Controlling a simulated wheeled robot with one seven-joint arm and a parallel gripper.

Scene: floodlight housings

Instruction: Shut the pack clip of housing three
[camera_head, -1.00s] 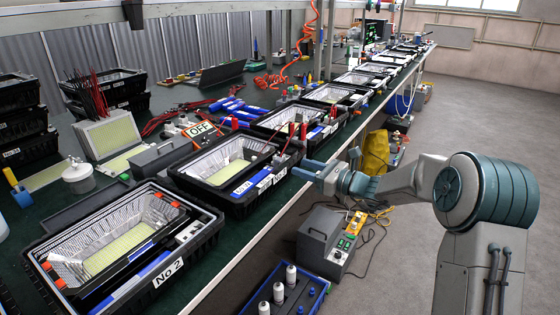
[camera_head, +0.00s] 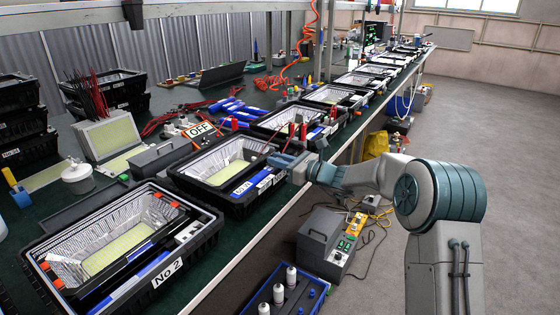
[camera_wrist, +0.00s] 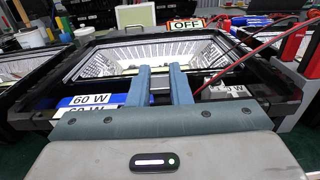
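The housing past the one labelled No 2, which I take as housing three (camera_head: 178,172), is a black open case with a silver reflector and a yellow-green panel (camera_head: 228,173). It fills the wrist view (camera_wrist: 88,60). A blue-and-white pack labelled 60 W (camera_wrist: 90,100) lies along its near side. My gripper (camera_head: 276,160) is over its near right corner; in the wrist view its two blue-grey fingers (camera_wrist: 160,68) reach over the near edge, parallel with a narrow gap. A small grey part (camera_wrist: 159,85) shows between them; I cannot tell whether it is the clip or is touched.
Housing No 2 (camera_head: 210,232) stands in front on the green bench, and more housings (camera_head: 285,122) line up behind. An OFF sign (camera_head: 201,130) stands behind housing three. Red upright handles (camera_wrist: 292,42) and red cables rise at the right of the wrist view.

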